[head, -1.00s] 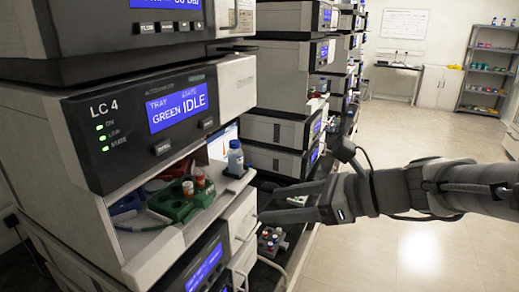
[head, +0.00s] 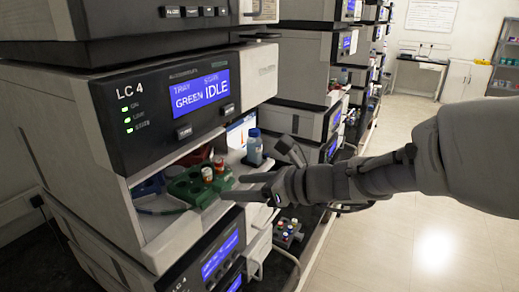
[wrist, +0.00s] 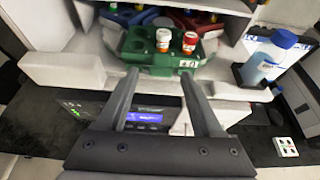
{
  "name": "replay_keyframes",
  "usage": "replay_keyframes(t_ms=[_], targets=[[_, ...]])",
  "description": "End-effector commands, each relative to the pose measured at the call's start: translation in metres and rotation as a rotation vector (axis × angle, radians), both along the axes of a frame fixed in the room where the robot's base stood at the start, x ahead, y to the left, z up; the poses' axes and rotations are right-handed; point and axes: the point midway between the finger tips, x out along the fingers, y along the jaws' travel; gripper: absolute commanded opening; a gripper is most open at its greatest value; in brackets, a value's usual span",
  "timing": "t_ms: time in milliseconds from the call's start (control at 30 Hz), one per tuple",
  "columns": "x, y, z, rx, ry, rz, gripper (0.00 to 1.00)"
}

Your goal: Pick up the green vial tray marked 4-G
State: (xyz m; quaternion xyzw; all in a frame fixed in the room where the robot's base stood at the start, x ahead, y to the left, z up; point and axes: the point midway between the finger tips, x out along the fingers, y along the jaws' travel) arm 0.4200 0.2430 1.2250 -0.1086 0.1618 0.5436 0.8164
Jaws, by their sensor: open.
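The green vial tray (head: 187,190) sits in the open bay under the LC 4 display, near the bay's front edge. It holds two vials with orange-red and white colouring, and its other visible wells look empty. In the wrist view the green tray (wrist: 131,60) lies straight ahead, with a small white label on its front right too small to read surely. My gripper (head: 231,187) is open and empty, its fingers pointing at the tray's front. In the wrist view the fingertips (wrist: 160,76) reach up to the tray's front edge; I cannot tell whether they touch it.
A blue-capped bottle (head: 254,148) stands right of the tray in a dark holder. A blue tray (head: 150,188) and a red tray (wrist: 196,21) sit deeper in the bay. The LC 4 unit (head: 103,95) overhangs it. A small rack of vials (head: 287,233) is lower right. Open floor lies right.

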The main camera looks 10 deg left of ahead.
Motion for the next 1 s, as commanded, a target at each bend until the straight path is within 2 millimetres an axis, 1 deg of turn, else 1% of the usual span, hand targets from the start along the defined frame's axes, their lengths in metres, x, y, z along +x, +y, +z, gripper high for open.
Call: replay_keyframes(t_ms=[33, 100, 233, 333, 533, 667, 700, 767, 800, 867, 900, 1000], targets=[[0.003, 0.008, -0.002, 0.001, 0.003, 0.004, 0.68], [0.009, 0.018, -0.005, 0.001, 0.004, 0.004, 0.68], [0.014, 0.030, -0.011, 0.001, 0.003, 0.002, 0.68], [0.016, 0.035, -0.012, 0.001, 0.001, 0.003, 0.68], [0.016, 0.034, -0.012, 0.000, 0.000, 0.001, 0.68], [0.016, 0.034, -0.012, 0.000, 0.000, 0.001, 0.44], [0.016, 0.034, -0.012, 0.000, 0.000, 0.001, 0.37], [0.016, 0.034, -0.012, 0.000, 0.000, 0.001, 0.26], [0.016, 0.034, -0.012, 0.001, 0.001, 0.001, 0.19], [0.016, 0.034, -0.012, 0.001, 0.001, 0.001, 0.08], [0.016, 0.034, -0.012, 0.001, 0.001, 0.001, 0.01], [0.016, 0.034, -0.013, 0.001, 0.001, 0.001, 0.00]])
